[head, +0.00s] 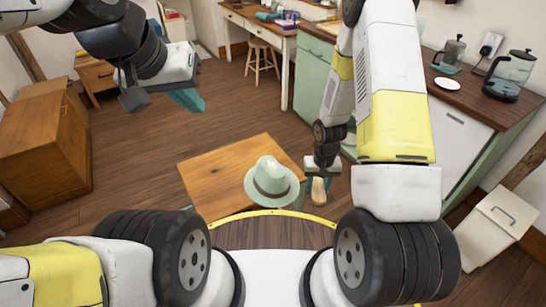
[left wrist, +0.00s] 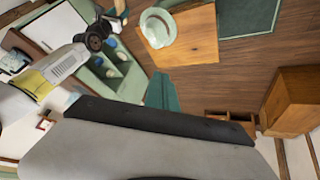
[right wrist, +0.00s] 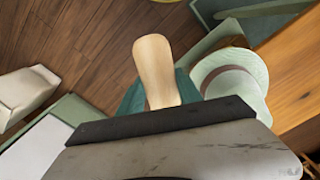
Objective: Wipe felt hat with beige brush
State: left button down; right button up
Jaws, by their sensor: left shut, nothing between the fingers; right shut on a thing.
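The felt hat (head: 271,182) is pale green with a darker band and rests upright on the small wooden table (head: 222,168), at its right front corner. It also shows in the left wrist view (left wrist: 158,28) and the right wrist view (right wrist: 232,76). My right gripper (head: 321,180) is shut on the beige brush (head: 318,191), just right of the hat and apart from it. In the right wrist view the brush (right wrist: 155,70) sticks out from the fingers; its bristles are not visible. My left gripper (head: 188,99) is shut and empty, raised over the floor left of the table.
A wooden cabinet (head: 42,150) stands at the left. A green counter with a dark wooden top (head: 465,105) runs along the right, with a kettle (head: 511,75) on it. A cream bin (head: 496,224) stands at the lower right. Floor behind the table is clear.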

pick_arm(q)
jog(key=w+f+g, duration=0.2)
jog(key=w+f, duration=0.3)
jog(key=w, duration=0.4)
jog(key=w+f+g, duration=0.1)
jog(key=w+f, duration=0.4)
jog(key=w, duration=0.4)
jog(key=w+f+g, duration=0.1)
jog(key=w+f, duration=0.2)
jog(key=f, duration=0.7)
jog(key=w+d+f+g+y, duration=0.1)
jog(key=w+f, duration=0.2)
jog(key=f, duration=0.7)
jog(key=w+f+g+y, duration=0.1)
jog(key=w+f, duration=0.2)
jog(key=f, duration=0.7)
jog(key=shift+d+f+n, duration=0.25)
jog(key=shift+d+n, duration=0.05)
jog(key=shift+d, duration=0.1)
jog(key=shift+w+f, duration=0.1)
jog(key=shift+f, duration=2.9)
